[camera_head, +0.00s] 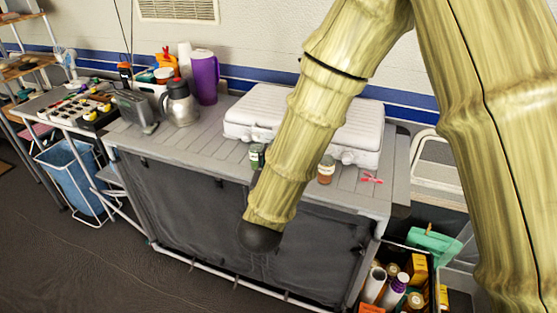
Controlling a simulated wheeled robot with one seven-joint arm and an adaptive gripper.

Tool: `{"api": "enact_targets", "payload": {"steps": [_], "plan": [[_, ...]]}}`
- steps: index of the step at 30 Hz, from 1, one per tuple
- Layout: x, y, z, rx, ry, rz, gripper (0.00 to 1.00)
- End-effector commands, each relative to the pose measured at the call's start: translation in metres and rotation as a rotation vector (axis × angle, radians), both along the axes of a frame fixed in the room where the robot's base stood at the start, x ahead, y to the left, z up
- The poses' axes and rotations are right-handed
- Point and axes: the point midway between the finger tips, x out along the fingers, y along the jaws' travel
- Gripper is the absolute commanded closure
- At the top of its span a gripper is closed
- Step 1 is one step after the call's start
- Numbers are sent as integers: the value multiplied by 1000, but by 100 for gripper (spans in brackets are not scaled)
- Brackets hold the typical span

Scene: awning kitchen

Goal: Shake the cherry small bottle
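Two small bottles stand on the grey slatted counter (195,150). One is an orange-brown bottle (326,170) just right of my arm. The other is a dark green bottle (257,156) just left of my arm. Both look upright; their labels are too small to read, so I cannot tell which is the cherry one. My arm comes down across the middle of the picture and ends in a dark rounded part (260,236) in front of the counter's dark cloth front, lower in the picture than both bottles. No fingers of my gripper show.
A white case (265,110) lies behind the bottles. A pink-red item (371,178) lies right of the orange-brown bottle. A steel jug (180,103) and purple pitcher (204,78) stand left. A crate of bottles and boxes (400,285) sits lower right. The counter's front left is clear.

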Motion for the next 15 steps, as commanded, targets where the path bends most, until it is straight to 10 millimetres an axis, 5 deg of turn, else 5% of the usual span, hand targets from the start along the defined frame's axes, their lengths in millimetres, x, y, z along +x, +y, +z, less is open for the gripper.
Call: {"api": "enact_targets", "payload": {"steps": [1,6,15], "plan": [[0,0,15,0,-1,0,80],[0,0,29,0,-1,0,80],[0,0,-6,-1,1,0,80]]}}
